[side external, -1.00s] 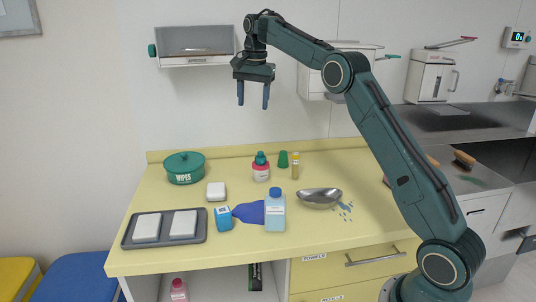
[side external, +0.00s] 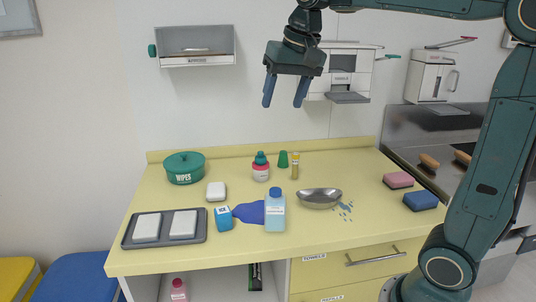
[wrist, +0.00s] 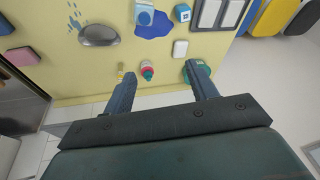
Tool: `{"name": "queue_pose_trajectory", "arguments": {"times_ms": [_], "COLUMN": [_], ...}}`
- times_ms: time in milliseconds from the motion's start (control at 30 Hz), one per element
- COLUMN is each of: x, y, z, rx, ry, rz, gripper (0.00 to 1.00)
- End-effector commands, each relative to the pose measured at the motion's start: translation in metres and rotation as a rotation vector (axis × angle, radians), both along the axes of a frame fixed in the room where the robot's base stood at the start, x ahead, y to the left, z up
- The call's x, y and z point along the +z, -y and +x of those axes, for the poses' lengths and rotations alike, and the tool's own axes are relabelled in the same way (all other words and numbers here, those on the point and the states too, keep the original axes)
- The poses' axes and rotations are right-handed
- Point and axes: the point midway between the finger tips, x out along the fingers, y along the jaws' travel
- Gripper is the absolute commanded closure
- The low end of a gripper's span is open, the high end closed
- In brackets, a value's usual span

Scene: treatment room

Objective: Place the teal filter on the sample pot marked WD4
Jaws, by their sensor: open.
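My gripper (side external: 283,104) is open and empty, high above the back of the yellow counter; its two fingers also show in the wrist view (wrist: 160,70). A small teal-green tapered piece (side external: 283,159) stands at the back of the counter, beside a yellow vial (side external: 295,168). Left of it stands a white jar with a red band (side external: 261,173) and a teal top (side external: 261,158); this jar also shows between the fingers in the wrist view (wrist: 147,72). I cannot read WD4 on anything, and cannot tell which teal piece is the filter.
Sponges (side external: 421,201) lie at right. Wall dispensers hang behind.

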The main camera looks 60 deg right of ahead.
Motion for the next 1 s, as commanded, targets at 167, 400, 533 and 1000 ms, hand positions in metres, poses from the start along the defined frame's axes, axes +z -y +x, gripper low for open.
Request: {"name": "queue_pose_trajectory", "arguments": {"times_ms": [167, 400, 533, 1000], "x": [-0.013, -0.043, -0.064, -0.115], "y": [-0.018, -0.037, -0.044, -0.055], "z": [-0.047, -0.106, -0.136, -0.189], "rx": [0.120, 0.278, 0.363, 0.523], "ry": [0.036, 0.085, 0.110, 0.159], "rz": [-0.035, -0.086, -0.115, -0.174], "gripper": [0.42, 0.42, 0.42, 0.42]}}
